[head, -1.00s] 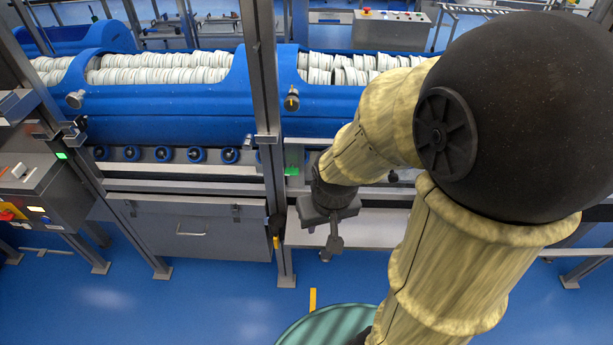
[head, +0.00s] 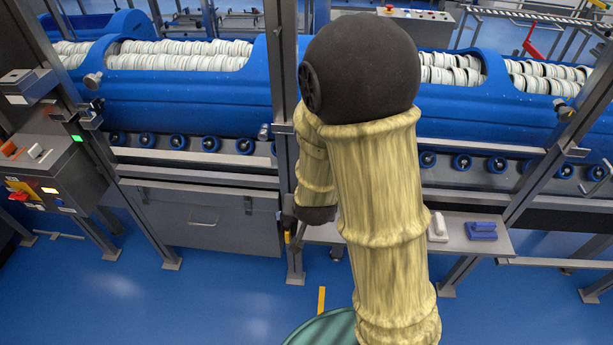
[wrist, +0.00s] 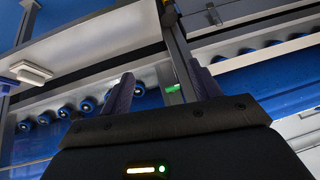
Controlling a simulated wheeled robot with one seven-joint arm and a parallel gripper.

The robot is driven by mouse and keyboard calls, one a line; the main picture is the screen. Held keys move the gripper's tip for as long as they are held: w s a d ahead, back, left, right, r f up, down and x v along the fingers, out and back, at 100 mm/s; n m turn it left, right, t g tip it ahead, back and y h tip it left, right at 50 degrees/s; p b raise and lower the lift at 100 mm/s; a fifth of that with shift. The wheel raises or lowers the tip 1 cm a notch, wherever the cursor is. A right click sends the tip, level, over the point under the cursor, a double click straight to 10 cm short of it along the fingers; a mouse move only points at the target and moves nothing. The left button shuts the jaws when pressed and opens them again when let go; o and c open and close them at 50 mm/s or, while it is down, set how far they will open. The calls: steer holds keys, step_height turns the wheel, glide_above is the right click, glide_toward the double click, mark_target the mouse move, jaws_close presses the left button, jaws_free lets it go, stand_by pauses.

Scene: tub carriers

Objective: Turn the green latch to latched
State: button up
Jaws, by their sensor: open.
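A small bright green part (wrist: 171,88), which looks like the green latch, shows in the wrist view between the fingers of my gripper (wrist: 160,74). It sits beside a grey metal post, and its handle position is too small to tell. My gripper is open, its two dark fingers apart with nothing held between them. I cannot tell how far the green part is from the fingertips. In the head view my own arm hides the green part and the gripper fingers.
A grey post (head: 278,90) stands beside my arm. The blue tub carrier (head: 190,100) holds many white round pieces above several rollers. A grey drawer cabinet (head: 215,222) is left of the post. A shelf to the right bears a white block (head: 437,226) and a blue block (head: 481,231).

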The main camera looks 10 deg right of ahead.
step_height(320, 180, down, 7)
steer(key=w+a+t+h+b, duration=0.1)
steer(key=t+h+b, duration=0.4)
steer(key=t, duration=0.5)
steer(key=shift+w+a, duration=0.2)
steer(key=shift+w, duration=0.5)
steer(key=shift+w, duration=0.15)
steer(key=b+x, duration=0.5)
steer(key=b, duration=0.3)
steer(key=shift+a+f, duration=0.15)
